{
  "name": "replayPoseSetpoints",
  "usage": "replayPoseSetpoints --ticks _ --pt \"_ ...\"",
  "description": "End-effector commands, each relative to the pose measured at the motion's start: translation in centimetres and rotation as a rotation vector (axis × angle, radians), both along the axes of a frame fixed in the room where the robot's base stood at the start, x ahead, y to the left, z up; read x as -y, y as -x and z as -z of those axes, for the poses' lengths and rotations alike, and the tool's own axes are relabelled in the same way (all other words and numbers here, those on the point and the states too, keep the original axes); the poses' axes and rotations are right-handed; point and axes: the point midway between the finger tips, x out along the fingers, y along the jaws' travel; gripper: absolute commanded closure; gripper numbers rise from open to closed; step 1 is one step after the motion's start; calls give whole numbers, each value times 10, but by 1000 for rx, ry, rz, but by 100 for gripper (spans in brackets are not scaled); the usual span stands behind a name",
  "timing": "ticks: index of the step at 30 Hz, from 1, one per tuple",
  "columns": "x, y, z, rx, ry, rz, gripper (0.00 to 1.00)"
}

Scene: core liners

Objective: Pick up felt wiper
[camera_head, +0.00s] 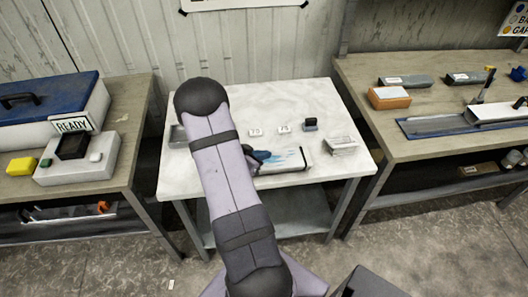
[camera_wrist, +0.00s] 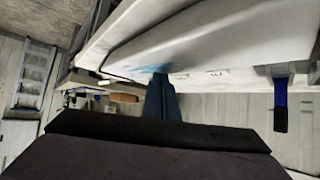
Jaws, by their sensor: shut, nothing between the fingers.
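A small upright block, dark on top with a bluish-grey lower part (camera_head: 310,124), stands toward the back right of the white table; I take it to be the felt wiper. In the tilted wrist view it appears as a blue and black block (camera_wrist: 281,108) at right. My gripper (camera_head: 262,156) is shut and empty, low at the left end of a pale slab with blue smears (camera_head: 288,159). Its dark blue fingers (camera_wrist: 160,90) point at the slab in the wrist view; I cannot tell whether they touch. My arm hides part of the table's left side.
Two small cards, marked 70 (camera_head: 255,132) and 75 (camera_head: 284,128), stand left of the block. A stack of pale sheets (camera_head: 341,145) lies at right. A grey tray (camera_head: 178,136) is partly behind my arm. The table front is clear.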

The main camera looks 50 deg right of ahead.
Motion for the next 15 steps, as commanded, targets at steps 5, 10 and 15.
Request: replayPoseSetpoints --ticks 5,10,15 --pt "-1 0 -4 -1 -3 -1 100" --pt "-1 0 -8 -1 -3 -1 100" --pt "-10 -1 -9 -5 -9 -4 100"
